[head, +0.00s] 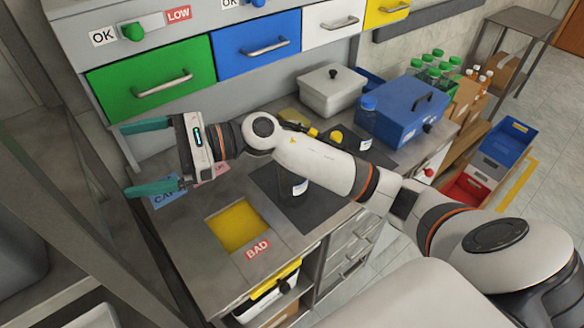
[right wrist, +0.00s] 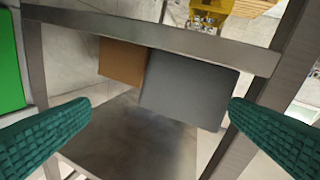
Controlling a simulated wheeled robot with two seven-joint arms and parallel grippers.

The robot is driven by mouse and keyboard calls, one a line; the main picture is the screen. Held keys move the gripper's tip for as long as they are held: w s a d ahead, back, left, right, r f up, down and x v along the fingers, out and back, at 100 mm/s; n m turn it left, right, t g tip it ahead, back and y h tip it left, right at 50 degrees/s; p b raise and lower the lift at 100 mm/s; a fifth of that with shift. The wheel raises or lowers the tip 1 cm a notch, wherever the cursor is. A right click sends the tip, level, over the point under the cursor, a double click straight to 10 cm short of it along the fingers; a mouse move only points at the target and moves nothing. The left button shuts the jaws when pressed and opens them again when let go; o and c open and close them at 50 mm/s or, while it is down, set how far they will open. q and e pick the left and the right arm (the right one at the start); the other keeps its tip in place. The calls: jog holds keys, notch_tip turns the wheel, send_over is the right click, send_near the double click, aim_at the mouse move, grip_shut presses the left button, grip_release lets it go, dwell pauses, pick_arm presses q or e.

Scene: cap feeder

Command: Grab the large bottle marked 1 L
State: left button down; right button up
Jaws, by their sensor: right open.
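My right gripper (head: 126,160) reaches across to the left end of the bench. Its teal fingers are wide apart with nothing between them; they also show in the right wrist view (right wrist: 162,118). A dark bottle with a white label (head: 299,187) stands on the black mat (head: 322,207), partly hidden by my right forearm. I cannot read a 1 L mark on any bottle. The right gripper is well left of all of them. My left gripper is out of view.
Green (head: 150,80), blue (head: 256,45) and white drawers line the back. A blue toolbox (head: 403,108) and a lidded grey bin (head: 331,89) stand behind my arm. A yellow BAD opening (head: 238,225) is at the front. A metal frame (right wrist: 150,35) faces the right wrist.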

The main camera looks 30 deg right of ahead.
jog(key=w+d+f+n+g+h, duration=0.2)
jog(key=d+f+n+h, duration=0.1)
jog(key=d+n+h, duration=0.3)
jog(key=w+d+f+n+g+h, duration=0.1)
jog(key=w+d+f+n+h, duration=0.15)
jog(key=d+n+h, duration=0.35)
jog(key=d+r+h, duration=0.1)
jog(key=d+h, duration=0.1)
jog(key=d, duration=0.4)
jog(key=d+r+h, duration=0.1)
jog(key=d+h, duration=0.1)
jog(key=d, duration=0.4)
jog(key=s+d+r+g+h, duration=0.1)
jog(key=d+h, duration=0.1)
jog(key=d, duration=0.4)
jog(key=shift+r+h, duration=0.15)
jog(key=shift+h, duration=0.25)
notch_tip(320, 180, down, 6)
jog(key=p, duration=0.2)
jog(key=shift+p, duration=0.35)
notch_tip(320, 180, down, 5)
jog(key=p, duration=0.3)
jog(key=shift+s+d, duration=0.1)
jog(key=shift+s, duration=0.05)
jog(key=shift+f, duration=0.35)
jog(key=c, duration=1.3)
